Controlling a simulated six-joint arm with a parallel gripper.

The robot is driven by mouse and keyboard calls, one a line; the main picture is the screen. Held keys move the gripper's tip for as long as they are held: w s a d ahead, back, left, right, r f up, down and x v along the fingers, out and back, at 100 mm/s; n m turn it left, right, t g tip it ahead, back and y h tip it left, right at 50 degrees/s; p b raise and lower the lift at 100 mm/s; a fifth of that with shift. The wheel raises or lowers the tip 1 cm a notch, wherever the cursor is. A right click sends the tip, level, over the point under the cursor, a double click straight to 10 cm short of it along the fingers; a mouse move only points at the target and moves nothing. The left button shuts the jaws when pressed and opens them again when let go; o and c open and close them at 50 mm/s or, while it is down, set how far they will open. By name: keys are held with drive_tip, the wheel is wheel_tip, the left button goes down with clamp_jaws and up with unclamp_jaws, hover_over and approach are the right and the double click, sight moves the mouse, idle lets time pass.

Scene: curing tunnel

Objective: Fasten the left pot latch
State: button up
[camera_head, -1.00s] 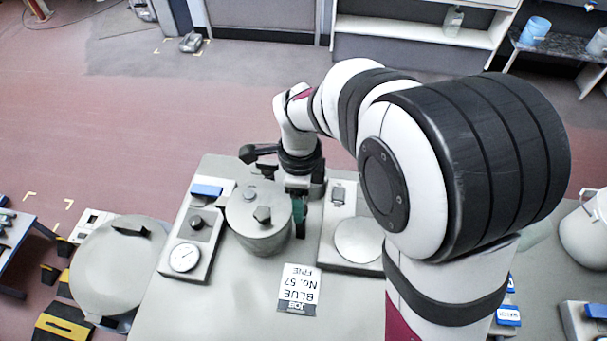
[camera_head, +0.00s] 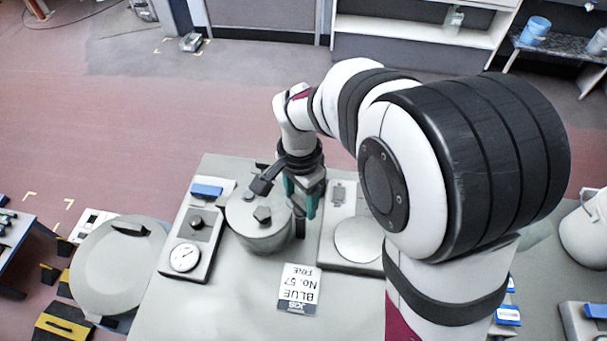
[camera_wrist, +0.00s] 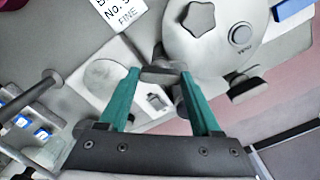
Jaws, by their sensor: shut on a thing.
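The grey pot (camera_head: 266,243) stands upright on the table, its lid on, with a star-shaped knob and a round button on top. The lid also shows in the wrist view (camera_wrist: 216,58). My gripper (camera_head: 303,212) is at the right side of the pot in the head view, pointing down. In the wrist view its teal fingers (camera_wrist: 160,82) are shut on a dark grey latch piece (camera_wrist: 160,72) by the lid's edge. Another dark block (camera_wrist: 247,88) sits at the rim farther right. The fingers hide part of the held latch, so I cannot tell whether it is fastened.
A gauge panel (camera_head: 207,262) stands left of the pot. A plate with a round disc (camera_head: 358,240) lies close to the right of my gripper. A white label card (camera_head: 299,284) lies in front. A large round lid (camera_head: 118,265) is beyond the table's left edge.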

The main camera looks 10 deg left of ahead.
sight(301, 203)
drive_tip(key=n, duration=0.4)
drive_tip(key=shift+n, duration=2.1)
drive_tip(key=o, duration=1.4)
wheel_tip(301, 203, up, 16)
drive_tip(key=shift+f, duration=0.1)
